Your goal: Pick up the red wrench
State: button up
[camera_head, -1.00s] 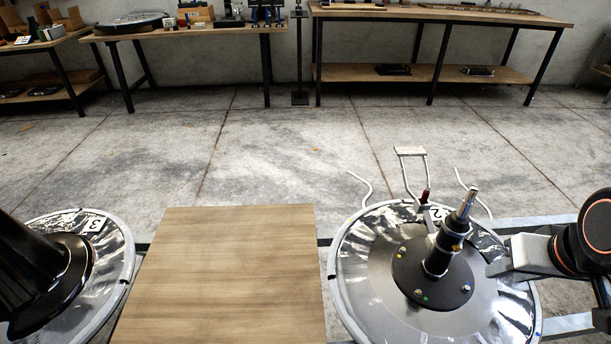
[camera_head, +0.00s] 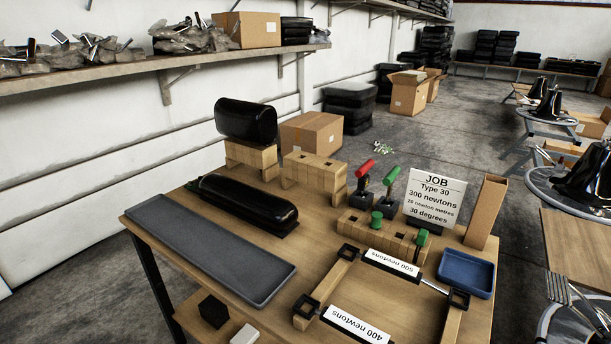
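A tool with a red handle (camera_head: 366,167) stands tilted in a small dark stand (camera_head: 361,196) toward the back of the wooden workbench (camera_head: 215,262). It is the only red-handled tool I see, and its lower end is hard to make out. A similar tool with a green handle (camera_head: 392,175) stands just to its right in a dark stand. My gripper is not in view.
A JOB sign (camera_head: 435,196) and an upright wooden box (camera_head: 485,212) stand right of the tools. In front are a slotted wooden block (camera_head: 355,224) with green pegs, a blue tray (camera_head: 466,272) and a labelled frame. A grey tray (camera_head: 210,252) and black cushion (camera_head: 243,203) lie left.

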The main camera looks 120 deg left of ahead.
aim_at(362, 173)
jog(key=u, duration=3.3)
